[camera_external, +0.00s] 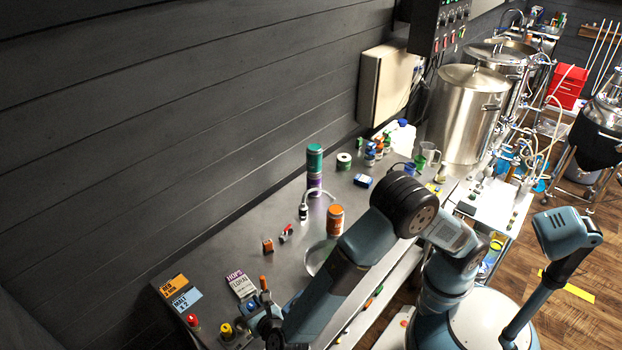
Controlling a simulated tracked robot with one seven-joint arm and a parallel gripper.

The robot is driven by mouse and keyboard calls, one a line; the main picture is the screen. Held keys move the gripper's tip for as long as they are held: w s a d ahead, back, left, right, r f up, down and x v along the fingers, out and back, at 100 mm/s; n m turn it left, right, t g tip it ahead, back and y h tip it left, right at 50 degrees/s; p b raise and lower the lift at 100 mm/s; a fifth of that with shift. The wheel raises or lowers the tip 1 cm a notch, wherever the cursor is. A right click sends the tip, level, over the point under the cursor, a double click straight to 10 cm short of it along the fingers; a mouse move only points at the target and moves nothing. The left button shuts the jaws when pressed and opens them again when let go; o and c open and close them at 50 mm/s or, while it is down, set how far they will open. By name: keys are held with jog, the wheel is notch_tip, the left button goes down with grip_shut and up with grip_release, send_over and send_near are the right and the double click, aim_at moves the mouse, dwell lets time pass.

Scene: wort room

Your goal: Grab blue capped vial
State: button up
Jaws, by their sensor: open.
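A small blue shape (250,307), which looks like the blue cap of a vial, is at the near left of the steel bench. It is right beside my gripper (264,314), and the vial body below it is mostly hidden. My gripper is low over the bench at the end of my arm and is open. The fingers are small and dark here, so I cannot tell whether they are around the vial or only beside it. A vial with a red cap (193,321) and one with a yellow cap (227,329) stand to the left.
Flat packets (176,293) and a hops packet (241,285) lie behind the vials. An orange-topped jar (335,219) and a stacked green and purple cylinder (314,172) stand farther back. Small bottles (372,157) and a steel kettle (465,115) are at the far end. The bench middle is fairly clear.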

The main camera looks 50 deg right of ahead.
jog(key=shift+x, duration=0.95)
jog(key=shift+c, duration=0.4)
jog(key=c, duration=0.6)
jog(key=shift+c, duration=0.2)
